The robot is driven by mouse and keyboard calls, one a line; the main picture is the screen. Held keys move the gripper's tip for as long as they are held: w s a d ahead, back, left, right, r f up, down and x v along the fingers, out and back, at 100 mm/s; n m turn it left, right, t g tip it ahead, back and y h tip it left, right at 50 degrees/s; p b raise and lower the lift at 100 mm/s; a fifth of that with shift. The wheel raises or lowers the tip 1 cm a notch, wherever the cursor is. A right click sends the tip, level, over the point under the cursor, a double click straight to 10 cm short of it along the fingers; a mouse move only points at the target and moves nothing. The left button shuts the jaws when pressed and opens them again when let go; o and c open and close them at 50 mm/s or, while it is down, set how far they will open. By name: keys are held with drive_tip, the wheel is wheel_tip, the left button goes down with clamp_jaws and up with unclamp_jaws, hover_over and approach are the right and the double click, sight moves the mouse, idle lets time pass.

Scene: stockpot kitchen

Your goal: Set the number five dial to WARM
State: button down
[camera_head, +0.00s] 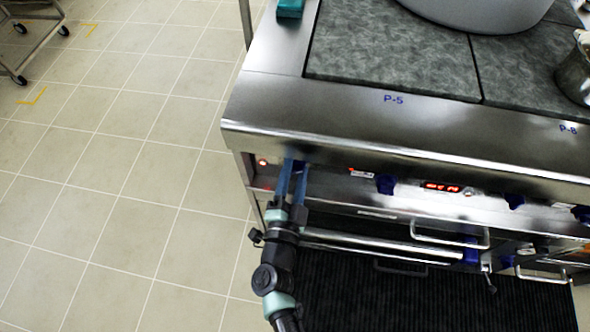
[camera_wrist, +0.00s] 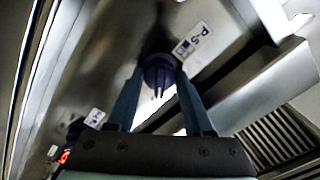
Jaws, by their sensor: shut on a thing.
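My gripper (camera_head: 294,168) reaches up to the front panel of the stove, under its left front edge. In the wrist view, my gripper (camera_wrist: 160,76) has one blue finger on each side of a dark blue dial (camera_wrist: 159,66) and is shut on it. A label plate reading P-5 (camera_wrist: 193,40) is beside this dial. In the head view the dial is mostly hidden by the fingers and the overhanging edge. The dial's setting marks cannot be read, so I cannot tell its setting.
The stove top (camera_head: 395,60) carries a large pot (camera_head: 480,8). More blue dials (camera_head: 385,184) and a red display (camera_head: 441,187) line the panel to the right. Drawer handles (camera_head: 450,240) stick out below. Tiled floor (camera_head: 110,200) is free at left; a cart (camera_head: 30,50) stands far left.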

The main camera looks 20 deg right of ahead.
idle(0.5)
drive_tip(key=shift+c, duration=1.5)
unclamp_jaws()
drive_tip(key=p+v, duration=0.1)
drive_tip(key=v, duration=1.2)
